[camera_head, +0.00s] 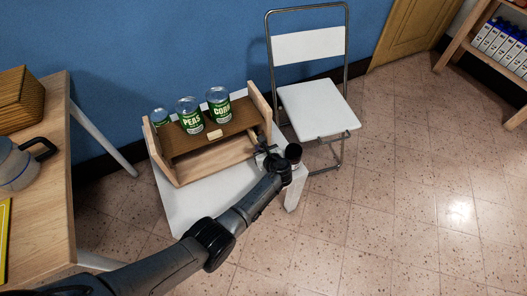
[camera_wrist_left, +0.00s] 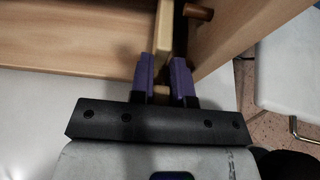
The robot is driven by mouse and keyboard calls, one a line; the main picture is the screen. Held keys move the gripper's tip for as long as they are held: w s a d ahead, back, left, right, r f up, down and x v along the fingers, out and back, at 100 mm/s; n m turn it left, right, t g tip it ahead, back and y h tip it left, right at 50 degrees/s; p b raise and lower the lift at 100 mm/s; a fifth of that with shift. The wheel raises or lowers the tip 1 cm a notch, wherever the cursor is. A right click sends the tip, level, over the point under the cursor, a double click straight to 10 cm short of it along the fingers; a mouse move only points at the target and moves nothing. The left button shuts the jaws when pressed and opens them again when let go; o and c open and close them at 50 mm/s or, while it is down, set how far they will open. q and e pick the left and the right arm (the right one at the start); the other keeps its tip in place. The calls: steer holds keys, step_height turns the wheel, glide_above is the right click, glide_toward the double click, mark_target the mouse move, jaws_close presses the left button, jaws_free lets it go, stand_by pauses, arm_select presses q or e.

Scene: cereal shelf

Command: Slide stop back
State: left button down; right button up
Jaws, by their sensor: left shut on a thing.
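A small wooden shelf (camera_head: 210,165) with an upper tier and two end panels stands on a white table. My left gripper (camera_head: 263,150) is at its front right, by the right end panel (camera_head: 260,104). In the left wrist view the purple fingers (camera_wrist_left: 163,78) are shut on a thin upright light-wood piece, which looks like the stop (camera_wrist_left: 165,35). It stands beside the end panel (camera_wrist_left: 225,35), with a gap between them. In the head view my gripper hides most of the stop. My right gripper is out of view.
A white folding chair (camera_head: 318,105) stands behind right.

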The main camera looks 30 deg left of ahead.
arm_select(q)
steer(key=shift+f, duration=0.15)
steer(key=c, duration=1.4)
jaws_free()
steer(key=shift+d, duration=0.1)
steer(key=shift+c, duration=0.2)
steer(key=o, duration=0.3)
steer(key=shift+w, duration=0.2)
steer(key=shift+o, duration=0.3)
steer(key=shift+s, duration=0.15)
